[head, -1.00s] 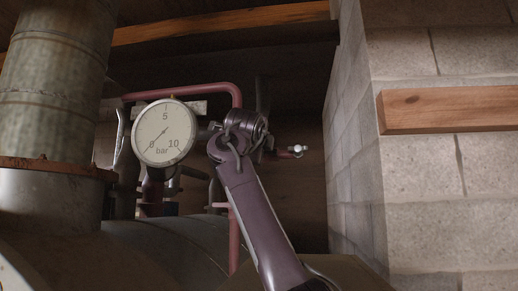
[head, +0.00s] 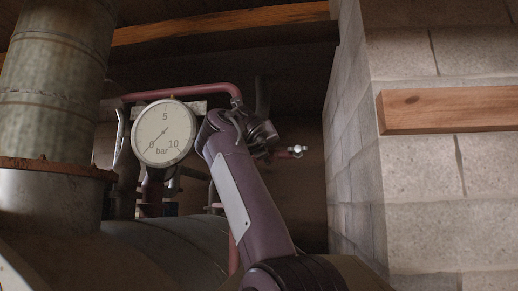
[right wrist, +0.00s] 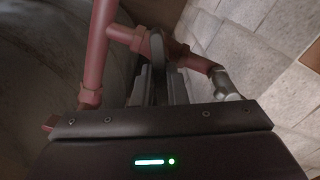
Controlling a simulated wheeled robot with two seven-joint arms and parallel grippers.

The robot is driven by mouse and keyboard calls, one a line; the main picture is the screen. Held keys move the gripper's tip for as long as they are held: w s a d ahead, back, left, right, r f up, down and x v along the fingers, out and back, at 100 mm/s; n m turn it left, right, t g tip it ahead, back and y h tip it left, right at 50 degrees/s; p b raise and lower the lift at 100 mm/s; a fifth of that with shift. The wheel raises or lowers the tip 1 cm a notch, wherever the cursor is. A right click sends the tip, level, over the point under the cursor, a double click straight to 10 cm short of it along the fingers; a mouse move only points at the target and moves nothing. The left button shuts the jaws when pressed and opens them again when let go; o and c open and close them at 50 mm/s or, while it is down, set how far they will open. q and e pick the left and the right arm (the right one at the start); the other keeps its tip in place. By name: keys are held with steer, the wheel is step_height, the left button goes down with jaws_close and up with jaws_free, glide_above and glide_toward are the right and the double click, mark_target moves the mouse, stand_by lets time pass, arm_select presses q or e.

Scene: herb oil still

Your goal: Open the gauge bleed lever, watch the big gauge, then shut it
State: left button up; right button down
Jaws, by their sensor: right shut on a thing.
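The big round gauge (head: 163,133) has a white face marked 0, 5, 10 and bar. Its thin needle lies toward the 0 at lower left. My right gripper (right wrist: 160,90) is right of the gauge, mostly hidden behind my arm in the head view. In the right wrist view its fingers are shut on a dark lever (right wrist: 157,50) at the red pipe. How far the lever is turned cannot be told. My left gripper is not in view.
A red pipe (head: 190,91) runs above and right of the gauge. A short outlet with a silver end (head: 298,151) sticks out to the right. A large metal column (head: 55,75) stands left, and a block wall (head: 440,180) with a wooden beam (head: 450,108) right.

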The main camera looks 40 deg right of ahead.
steer(key=m, duration=0.5)
steer(key=shift+f+m, duration=0.2)
steer(key=shift+m, duration=0.1)
steer(key=shift+d, duration=0.1)
stand_by(0.4)
steer(key=c, duration=1.5)
jaws_free()
steer(key=shift+w+d, duration=0.1)
steer(key=shift+w, duration=0.05)
steer(key=shift+o, duration=0.2)
steer(key=b+v, duration=0.3)
steer(key=v, duration=0.4)
steer(key=shift+s+a, duration=0.25)
steer(key=shift+a, duration=0.1)
